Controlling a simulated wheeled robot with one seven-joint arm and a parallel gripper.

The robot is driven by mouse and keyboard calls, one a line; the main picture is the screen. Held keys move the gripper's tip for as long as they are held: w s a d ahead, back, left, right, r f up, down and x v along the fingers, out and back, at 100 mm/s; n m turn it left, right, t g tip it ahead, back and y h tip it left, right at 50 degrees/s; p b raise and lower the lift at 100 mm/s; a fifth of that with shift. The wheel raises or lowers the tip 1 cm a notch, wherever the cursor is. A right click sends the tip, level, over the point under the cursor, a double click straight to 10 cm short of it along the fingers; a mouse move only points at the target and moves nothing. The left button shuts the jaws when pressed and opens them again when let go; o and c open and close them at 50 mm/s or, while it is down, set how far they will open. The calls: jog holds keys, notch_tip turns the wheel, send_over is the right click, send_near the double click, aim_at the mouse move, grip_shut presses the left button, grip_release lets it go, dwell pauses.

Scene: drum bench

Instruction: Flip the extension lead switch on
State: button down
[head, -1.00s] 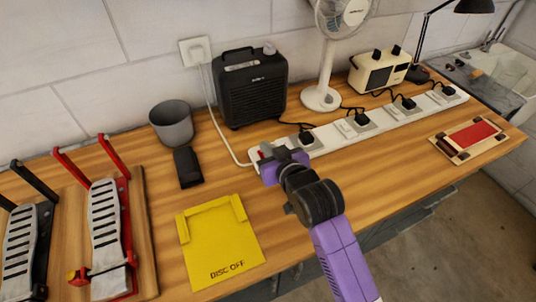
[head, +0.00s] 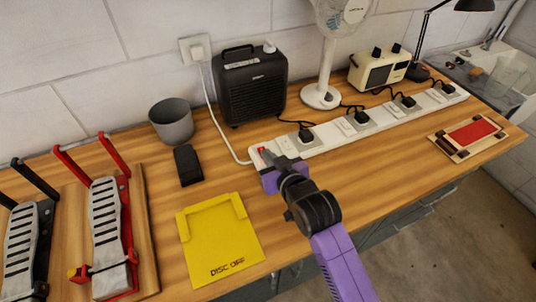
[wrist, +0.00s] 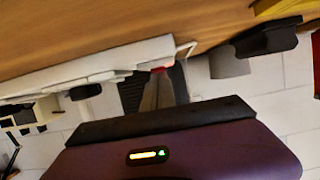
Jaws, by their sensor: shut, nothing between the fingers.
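The white extension lead (head: 320,140) runs along the bench with several plugs in it. Its red switch (head: 262,150) is at the near left end; its red also shows in the wrist view (wrist: 160,70). My gripper (head: 267,157) is shut and empty, its fingertips right at the red switch. I cannot tell whether they touch it. In the wrist view the fingers (wrist: 165,88) hide part of the lead's end. Which way the switch is tilted is not clear.
A black heater (head: 252,88), white fan (head: 322,95) and cream radio (head: 378,70) stand behind the lead. A yellow tray (head: 222,245) and grey cup (head: 172,124) are to the left.

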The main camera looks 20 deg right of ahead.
jog(key=shift+f, duration=0.1)
jog(key=shift+r+p, duration=0.75)
jog(key=shift+r, duration=0.15)
